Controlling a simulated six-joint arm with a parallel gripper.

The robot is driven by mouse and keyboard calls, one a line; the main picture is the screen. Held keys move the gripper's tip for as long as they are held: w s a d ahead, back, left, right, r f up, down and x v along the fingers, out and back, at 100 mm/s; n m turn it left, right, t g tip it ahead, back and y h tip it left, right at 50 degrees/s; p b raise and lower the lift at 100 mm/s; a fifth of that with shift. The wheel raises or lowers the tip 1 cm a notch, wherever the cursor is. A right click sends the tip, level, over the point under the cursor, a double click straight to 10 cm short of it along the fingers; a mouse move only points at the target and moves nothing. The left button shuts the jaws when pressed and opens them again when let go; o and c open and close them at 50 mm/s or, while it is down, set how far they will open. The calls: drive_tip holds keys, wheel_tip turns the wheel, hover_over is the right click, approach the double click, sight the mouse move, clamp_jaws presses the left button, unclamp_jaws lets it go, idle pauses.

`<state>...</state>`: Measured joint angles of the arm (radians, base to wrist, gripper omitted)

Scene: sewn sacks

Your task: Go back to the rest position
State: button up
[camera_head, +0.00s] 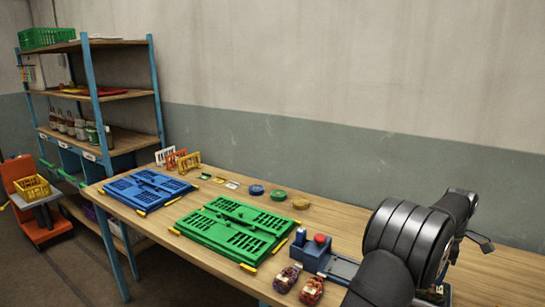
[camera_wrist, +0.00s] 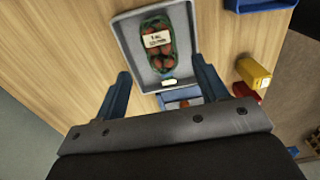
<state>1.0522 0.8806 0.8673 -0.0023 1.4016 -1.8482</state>
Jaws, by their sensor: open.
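My gripper (camera_wrist: 160,68) shows in the wrist view as two blue fingers spread wide apart, with nothing held between them. Beyond the fingers lies a grey tray (camera_wrist: 122,40) holding a green-netted sack (camera_wrist: 157,45) of reddish contents with a white label. In the head view my black arm reaches in over the right part of the table; its fingers cannot be made out there. Two small netted sacks, one dark reddish (camera_head: 287,278) and one red-orange (camera_head: 312,291), lie on the wooden table (camera_head: 215,265) near its front edge, left of my arm.
A blue device with a red knob (camera_head: 319,240) stands close to my arm. Green (camera_head: 225,235) and blue (camera_head: 140,188) folded crates lie farther left, with coloured discs (camera_head: 278,195) behind. A shelf (camera_head: 120,93) stands at left. A yellow box (camera_wrist: 252,73) shows right of the fingers.

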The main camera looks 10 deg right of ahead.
wheel_tip(320, 180, down, 7)
drive_tip(key=shift+f, duration=0.15)
wheel_tip(320, 180, up, 4)
drive_tip(key=shift+f, duration=0.1)
drive_tip(key=s+r, duration=0.7)
drive_tip(key=s, duration=0.5)
drive_tip(key=w+a+f, duration=0.1)
drive_tip(key=w+a, duration=0.5)
drive_tip(key=w, duration=0.3)
drive_tip(key=w+a+f+n, duration=0.1)
drive_tip(key=w+a, duration=0.5)
drive_tip(key=w, duration=0.3)
drive_tip(key=w+a+f, duration=0.1)
drive_tip(key=w+a, duration=0.5)
drive_tip(key=w, duration=0.3)
drive_tip(key=shift+w+a+f+n, duration=0.2)
drive_tip(key=shift+w+a+n, duration=0.05)
drive_tip(key=shift+a+n, duration=0.1)
